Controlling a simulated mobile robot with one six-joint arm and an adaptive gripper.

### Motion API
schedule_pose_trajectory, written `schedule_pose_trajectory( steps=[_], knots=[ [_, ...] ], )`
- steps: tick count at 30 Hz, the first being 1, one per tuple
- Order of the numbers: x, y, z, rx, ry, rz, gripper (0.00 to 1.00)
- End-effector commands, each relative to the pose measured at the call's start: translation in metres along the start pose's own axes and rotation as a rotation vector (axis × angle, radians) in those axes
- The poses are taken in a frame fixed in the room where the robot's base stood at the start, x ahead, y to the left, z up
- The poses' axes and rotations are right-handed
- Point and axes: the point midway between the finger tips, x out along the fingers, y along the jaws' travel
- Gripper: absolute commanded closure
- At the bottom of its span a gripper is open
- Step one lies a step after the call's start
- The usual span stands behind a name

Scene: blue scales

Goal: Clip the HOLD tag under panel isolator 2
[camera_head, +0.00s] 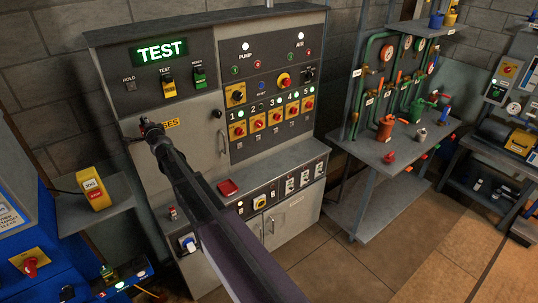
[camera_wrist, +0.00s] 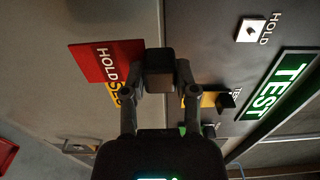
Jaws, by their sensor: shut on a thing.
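The red HOLD tag (camera_wrist: 98,62) is at the fingertips of my gripper (camera_wrist: 160,75) in the wrist view, its text turned sideways. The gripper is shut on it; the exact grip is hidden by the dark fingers. In the head view my gripper (camera_head: 150,130) is in front of the fuse door at the panel's left, and the tag cannot be made out clearly. Isolator 2 (camera_head: 257,123), a red knob on a yellow plate under the number 2, is in the numbered row to the right, well apart from my gripper.
The lit TEST sign (camera_head: 161,51) and switches are above my gripper. A door handle (camera_head: 220,132) sticks out between my gripper and the isolators. A cluttered bench (camera_head: 398,160) stands at the right.

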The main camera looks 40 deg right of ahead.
Motion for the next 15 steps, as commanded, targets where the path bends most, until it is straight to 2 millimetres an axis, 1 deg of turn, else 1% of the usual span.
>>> schedule_pose_trajectory(
  steps=[1, 3, 9, 15],
  knots=[
    [0.0, 0.018, 0.0, 0.0, 0.0, 0.0, 1.0],
    [0.0, 0.03, 0.0, 0.0, 0.0, 0.0, 1.0],
    [0.0, 0.064, 0.0, 0.0, 0.0, 0.0, 1.0],
    [0.001, 0.089, 0.0, 0.0, 0.0, 0.0, 1.0]
  ],
)
